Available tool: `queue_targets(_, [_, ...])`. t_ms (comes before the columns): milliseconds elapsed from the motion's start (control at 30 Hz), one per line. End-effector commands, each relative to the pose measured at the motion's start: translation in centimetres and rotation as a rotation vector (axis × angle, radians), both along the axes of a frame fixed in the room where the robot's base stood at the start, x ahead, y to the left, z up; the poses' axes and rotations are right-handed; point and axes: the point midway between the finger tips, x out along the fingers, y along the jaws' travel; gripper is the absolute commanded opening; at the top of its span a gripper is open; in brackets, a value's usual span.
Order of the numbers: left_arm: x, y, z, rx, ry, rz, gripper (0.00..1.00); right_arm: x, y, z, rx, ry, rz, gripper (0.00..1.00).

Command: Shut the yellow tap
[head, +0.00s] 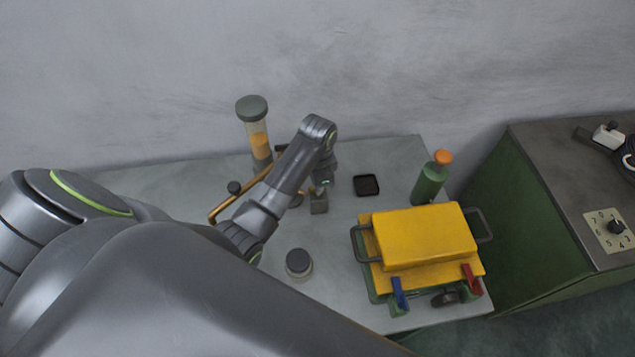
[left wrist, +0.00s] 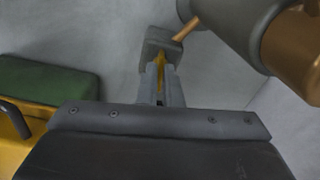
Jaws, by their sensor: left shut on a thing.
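The yellow tap (left wrist: 162,66) shows in the left wrist view as a narrow yellow piece between my fingers, just in front of a grey block (left wrist: 160,44) with a copper pipe at its upper right. My left gripper (left wrist: 160,84) is shut on this yellow piece. In the head view my left gripper (head: 320,188) is low over the grey table, at the end of my bent arm. The yellow piece cannot be made out there. My right gripper is in neither view.
A glass cylinder with orange contents (head: 258,141) and a copper pipe (head: 222,208) stand close to my left arm. A yellow box-shaped machine (head: 425,235), a green bottle (head: 430,184), a black tray (head: 366,185) and a round jar (head: 299,262) are on the table. A green cabinet stands right.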

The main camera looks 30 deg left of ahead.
Motion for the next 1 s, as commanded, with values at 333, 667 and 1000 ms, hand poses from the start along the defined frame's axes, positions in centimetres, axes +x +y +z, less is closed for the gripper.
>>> queue_targets(333, [-0.25, -0.06, -0.29, -0.002, 0.008, -0.154, 0.0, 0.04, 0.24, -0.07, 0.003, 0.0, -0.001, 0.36])
queue_targets(667, [-0.28, -0.06, -0.34, -0.003, 0.01, -0.184, 0.0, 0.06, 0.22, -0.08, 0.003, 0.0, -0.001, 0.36])
queue_targets(1000, [-0.32, -0.07, -0.37, -0.003, 0.011, -0.183, 0.22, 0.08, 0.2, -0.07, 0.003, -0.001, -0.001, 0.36])
